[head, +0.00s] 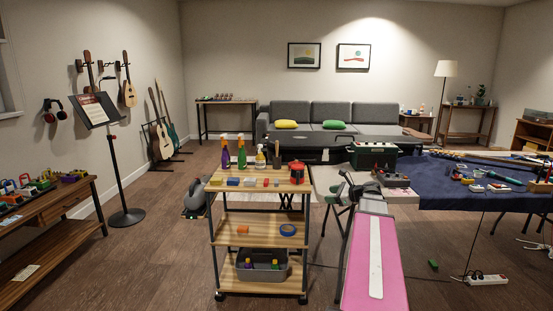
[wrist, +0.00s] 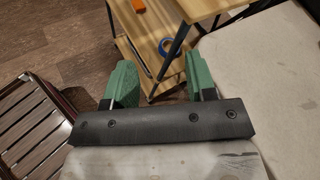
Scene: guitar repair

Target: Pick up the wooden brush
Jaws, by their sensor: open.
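I cannot pick out the wooden brush for sure in either view. A small upright item with a dark body (head: 277,158) stands among the bottles on the cart's top, but it is too small to identify. My gripper (wrist: 159,72) shows in the wrist view with its two green fingers wide apart and nothing between them. It points down beside the wooden cart (wrist: 205,12). In the head view the cart (head: 225,187) stands in the middle, left of my arm.
Spray bottles (head: 241,153) and a red item (head: 296,172) stand on the cart. Blue tape (wrist: 166,46) lies on its middle shelf, above a grey bin (head: 262,273). A blue-covered table (head: 455,200) holds tools at right.

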